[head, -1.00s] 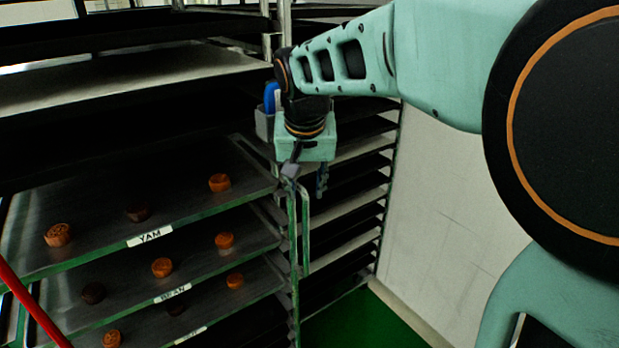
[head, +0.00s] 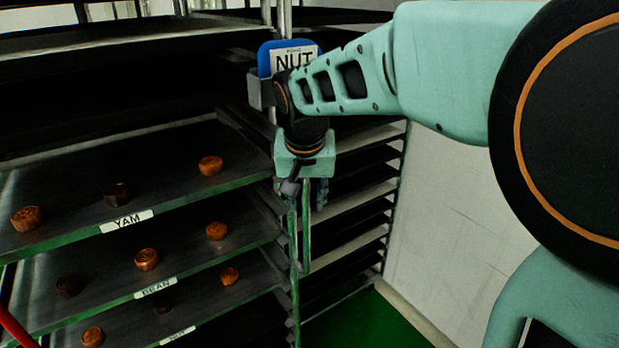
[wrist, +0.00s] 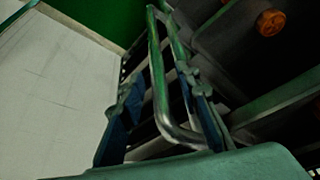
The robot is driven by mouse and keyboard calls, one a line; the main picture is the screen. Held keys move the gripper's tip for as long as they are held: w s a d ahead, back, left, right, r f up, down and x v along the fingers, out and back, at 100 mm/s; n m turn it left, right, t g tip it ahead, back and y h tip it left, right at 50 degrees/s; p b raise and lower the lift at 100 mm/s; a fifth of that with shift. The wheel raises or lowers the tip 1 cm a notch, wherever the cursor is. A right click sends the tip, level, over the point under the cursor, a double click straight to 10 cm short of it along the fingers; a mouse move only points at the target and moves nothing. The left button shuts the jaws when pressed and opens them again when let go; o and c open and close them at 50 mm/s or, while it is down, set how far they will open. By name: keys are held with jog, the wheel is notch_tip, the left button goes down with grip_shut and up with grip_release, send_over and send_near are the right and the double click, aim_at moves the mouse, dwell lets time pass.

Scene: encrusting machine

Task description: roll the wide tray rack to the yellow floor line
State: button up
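The wide tray rack (head: 295,270) fills the left and middle of the head view, with green-edged trays labelled YAM (head: 65,235), BEAN and NUT. A bent metal handle (head: 306,235) stands upright at its right front post; it also shows in the wrist view (wrist: 158,75). My gripper (head: 305,195) points down at the top of this handle. In the wrist view my gripper (wrist: 165,115) is open, with the handle tube between its two fingers and gaps beside it. The yellow floor line is not in view.
Small orange and dark brown cakes (head: 210,166) sit on the trays. A blue NUT sign (head: 268,60) stands in a grey holder above the gripper. More shelves (head: 350,220) stand behind, beside a pale wall (head: 450,220). Green floor (head: 365,320) shows at bottom right.

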grip_shut()
dwell(0.4)
jog(key=shift+s+d+f, duration=0.1)
jog(key=shift+s, duration=0.1)
